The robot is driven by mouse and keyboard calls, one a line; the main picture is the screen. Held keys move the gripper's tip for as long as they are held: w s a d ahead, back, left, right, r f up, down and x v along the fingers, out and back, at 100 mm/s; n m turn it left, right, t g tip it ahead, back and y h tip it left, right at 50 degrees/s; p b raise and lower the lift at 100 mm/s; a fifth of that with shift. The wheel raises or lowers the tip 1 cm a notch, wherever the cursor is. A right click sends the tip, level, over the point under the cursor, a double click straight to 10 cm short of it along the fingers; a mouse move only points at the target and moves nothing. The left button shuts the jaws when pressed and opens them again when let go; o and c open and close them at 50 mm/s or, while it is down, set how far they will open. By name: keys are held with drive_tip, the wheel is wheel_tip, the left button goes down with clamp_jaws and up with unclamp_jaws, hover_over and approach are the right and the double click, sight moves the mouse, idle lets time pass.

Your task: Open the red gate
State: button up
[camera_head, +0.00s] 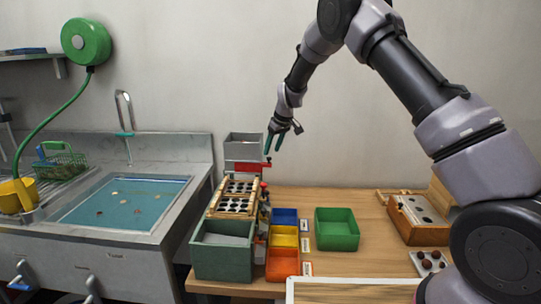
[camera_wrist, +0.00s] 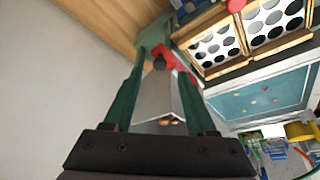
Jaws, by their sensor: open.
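The red gate (camera_head: 253,167) is at the foot of the grey hopper (camera_head: 243,147), at the back of the table. In the wrist view the red gate (camera_wrist: 174,59) shows beyond the fingertips, and a dark round knob lies between them. The hopper (camera_wrist: 158,100) lies below my gripper there, with a few brown chestnuts (camera_wrist: 165,121) inside. My gripper (camera_head: 273,149) is open, its green fingers pointing down just right of the hopper and above the gate. In the wrist view my gripper (camera_wrist: 161,72) has its fingers apart with nothing held; I cannot tell whether they touch the knob.
A sorting rack with round holes (camera_head: 235,196) stands in front of the hopper, above a dark green bin (camera_head: 222,252). Blue, yellow and orange bins (camera_head: 283,264) and a green tray (camera_head: 337,230) stand right. A sink (camera_head: 122,200) is left. Table behind the green tray is clear.

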sight(270, 158)
drive_tip(key=shift+x, duration=1.75)
clamp_jaws()
drive_tip(key=shift+d, duration=0.1)
